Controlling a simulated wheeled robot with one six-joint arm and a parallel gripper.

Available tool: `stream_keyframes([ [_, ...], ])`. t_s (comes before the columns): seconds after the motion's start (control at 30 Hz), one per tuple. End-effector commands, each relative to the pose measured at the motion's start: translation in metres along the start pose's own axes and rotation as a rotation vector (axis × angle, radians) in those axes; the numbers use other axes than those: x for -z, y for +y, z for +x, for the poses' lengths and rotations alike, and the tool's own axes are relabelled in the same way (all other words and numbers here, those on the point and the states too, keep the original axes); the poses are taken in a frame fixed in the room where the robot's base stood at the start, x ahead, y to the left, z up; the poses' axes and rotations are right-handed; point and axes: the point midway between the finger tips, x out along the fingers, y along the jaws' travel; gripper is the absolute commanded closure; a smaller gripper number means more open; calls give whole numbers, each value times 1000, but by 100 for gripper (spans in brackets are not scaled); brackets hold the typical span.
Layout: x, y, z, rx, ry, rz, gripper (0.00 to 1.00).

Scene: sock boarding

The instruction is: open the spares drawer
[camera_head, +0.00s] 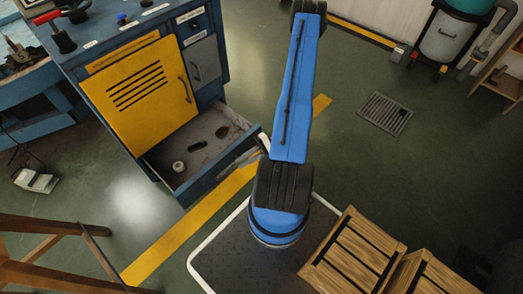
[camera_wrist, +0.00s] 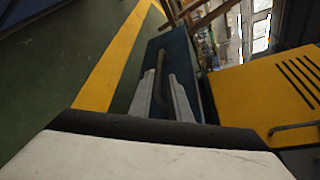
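The bottom drawer (camera_head: 190,190) of the blue cabinet (camera_head: 218,62) stands pulled well out below the yellow door. Several small items lie inside it, including a white roll (camera_head: 179,167). No label shows on the drawer, so I cannot read whether it is the spares drawer. Its front (camera_wrist: 182,48) with a bar handle (camera_wrist: 159,62) shows in the wrist view. My gripper (camera_wrist: 161,84) has its two pale fingers on either side of this handle, close against it, and appears shut on it. In the head view my gripper is mostly hidden behind my wrist, at the drawer's right end.
The yellow door (camera_head: 140,95) and the small grey door (camera_head: 202,62) are shut. Wooden slatted crates (camera_head: 352,252) stand at the lower right. A brown wooden frame (camera_head: 45,270) is at the lower left. Green floor with a yellow stripe (camera_head: 190,222) lies clear in front of the drawer.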

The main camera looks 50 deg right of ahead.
Motion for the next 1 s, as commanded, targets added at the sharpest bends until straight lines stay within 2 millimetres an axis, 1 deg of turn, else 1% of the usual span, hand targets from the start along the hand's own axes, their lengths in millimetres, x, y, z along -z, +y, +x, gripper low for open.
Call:
stream_keyframes([
  [0.03,1,0,-10,1,4,-1,83],
  [0.3,1,0,-63,0,4,-1,83],
  [0.4,0,0,-78,0,3,-1,83],
  [0.5,1,0,-90,-1,2,-2,83],
  [0.7,0,0,-101,0,0,1,83],
  [1.0,0,0,-102,0,0,1,83],
])
